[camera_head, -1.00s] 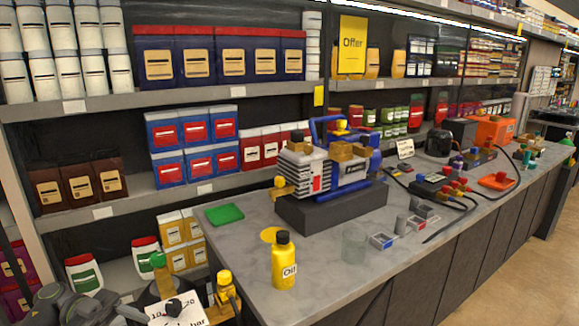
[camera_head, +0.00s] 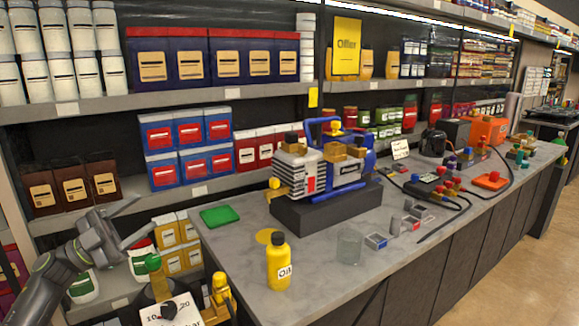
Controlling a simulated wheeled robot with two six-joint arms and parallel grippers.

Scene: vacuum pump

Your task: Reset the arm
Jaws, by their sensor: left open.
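My left gripper (camera_head: 126,226) is at the lower left, in front of the shelf and left of the counter. Its two grey fingers are spread apart with nothing between them. My right gripper does not show. The vacuum pump (camera_head: 325,170), blue and grey with brass parts, stands on a dark block (camera_head: 325,205) on the grey counter (camera_head: 330,278). A yellow oil bottle (camera_head: 279,262) stands upright at the counter's near end, well right of my left gripper.
A clear beaker (camera_head: 349,246), small trays (camera_head: 376,241) and a green pad (camera_head: 219,216) sit on the counter. A gas bottle with brass fittings and a paper tag (camera_head: 170,311) stands below my left gripper. Shelves with packed goods (camera_head: 190,146) run behind.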

